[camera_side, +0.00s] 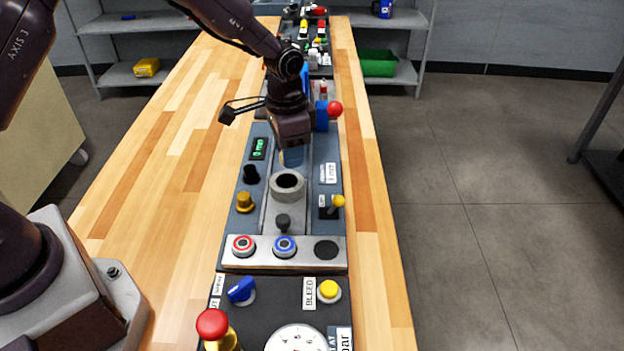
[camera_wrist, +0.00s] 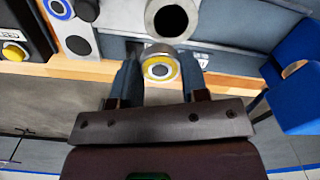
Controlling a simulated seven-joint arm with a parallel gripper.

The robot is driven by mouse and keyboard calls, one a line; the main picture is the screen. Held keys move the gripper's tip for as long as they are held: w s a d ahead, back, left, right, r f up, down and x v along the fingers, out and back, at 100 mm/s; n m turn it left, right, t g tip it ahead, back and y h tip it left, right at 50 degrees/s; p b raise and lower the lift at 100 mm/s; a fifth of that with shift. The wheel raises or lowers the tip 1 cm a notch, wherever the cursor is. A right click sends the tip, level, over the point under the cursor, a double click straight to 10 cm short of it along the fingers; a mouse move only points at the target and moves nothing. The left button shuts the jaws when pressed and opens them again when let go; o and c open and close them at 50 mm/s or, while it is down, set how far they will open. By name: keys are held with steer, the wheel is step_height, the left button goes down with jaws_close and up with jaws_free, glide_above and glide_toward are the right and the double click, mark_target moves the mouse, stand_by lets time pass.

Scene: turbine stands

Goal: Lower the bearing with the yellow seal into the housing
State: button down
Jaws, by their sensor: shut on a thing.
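The bearing with the yellow seal (camera_wrist: 160,69) shows in the wrist view as a metal ring with a yellow band and a pale, dark-centred middle. My gripper (camera_wrist: 160,75) is shut on it, one finger on each side. In the side view my gripper (camera_side: 293,158) points down, a little behind and above the housing (camera_side: 287,187), a grey ring with a dark open bore. The housing also shows in the wrist view (camera_wrist: 153,27), apart from the bearing in the picture. The bearing cannot be made out clearly in the side view.
A red ball knob (camera_side: 335,109) is close beside my gripper. The wooden bench (camera_side: 160,150) is clear at left.

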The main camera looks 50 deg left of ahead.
mark_target(287, 182)
steer(key=shift+w+a+n, duration=0.15)
steer(key=shift+a+n, duration=0.15)
steer(key=shift+a, duration=0.55)
steer(key=shift+d+f, duration=0.1)
steer(key=shift+f, duration=2.6)
steer(key=shift+f, duration=0.4)
steer(key=shift+c, duration=2)
jaws_free()
steer(key=shift+r, duration=3.5)
